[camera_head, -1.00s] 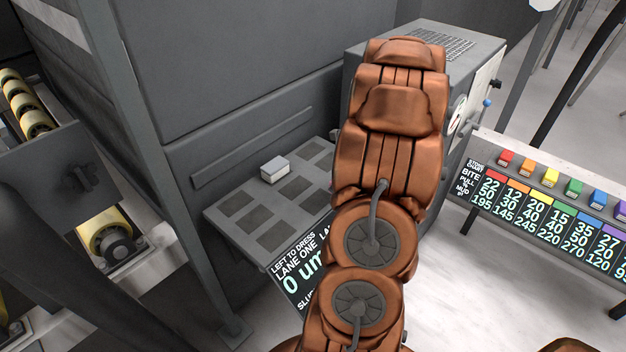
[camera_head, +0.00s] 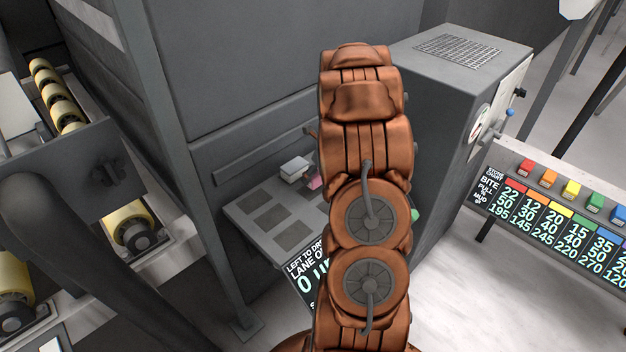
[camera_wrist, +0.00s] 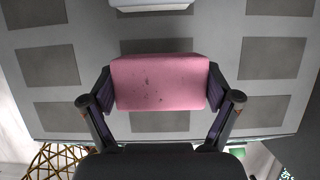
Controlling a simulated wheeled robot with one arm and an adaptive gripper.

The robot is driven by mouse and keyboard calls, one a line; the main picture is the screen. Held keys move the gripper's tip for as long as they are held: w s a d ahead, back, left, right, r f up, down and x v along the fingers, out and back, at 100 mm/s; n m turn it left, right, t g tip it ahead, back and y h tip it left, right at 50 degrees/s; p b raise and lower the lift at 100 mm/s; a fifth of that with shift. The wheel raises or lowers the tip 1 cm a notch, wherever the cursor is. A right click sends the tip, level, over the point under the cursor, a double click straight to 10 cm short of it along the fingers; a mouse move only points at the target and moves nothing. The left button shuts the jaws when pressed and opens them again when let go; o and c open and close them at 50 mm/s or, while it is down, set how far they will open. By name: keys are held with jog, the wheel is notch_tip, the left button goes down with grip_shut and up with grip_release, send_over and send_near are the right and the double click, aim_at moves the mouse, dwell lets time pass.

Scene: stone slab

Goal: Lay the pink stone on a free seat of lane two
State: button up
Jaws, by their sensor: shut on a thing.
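My gripper (camera_wrist: 160,92) is shut on the pink stone (camera_wrist: 160,80), a speckled block gripped by its two short ends in the wrist view. The stone is over the grey slab (camera_wrist: 215,60), which has rows of darker rectangular seats. It partly covers a seat in the middle column, and I cannot tell its height above the slab. In the head view a small part of the pink stone (camera_head: 315,182) shows left of my arm, which hides the gripper and the slab's right part. Bare seats show on the slab's left (camera_head: 238,217). The lane two label is hidden.
A white-topped grey block (camera_head: 295,167) sits on the slab, near the pink stone; it also shows at the top of the wrist view (camera_wrist: 152,4). A dark wall rises behind the slab. A grey machine (camera_head: 440,90) stands at right, beside a chart with coloured blocks (camera_head: 550,205).

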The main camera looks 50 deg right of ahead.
jog(key=shift+w+a, duration=0.2)
jog(key=shift+w, duration=0.25)
jog(key=shift+w+f, duration=0.1)
jog(key=shift+f, duration=1.7)
jog(key=shift+f+p, duration=0.1)
jog(key=shift+p, duration=0.2)
jog(key=o, duration=1.1)
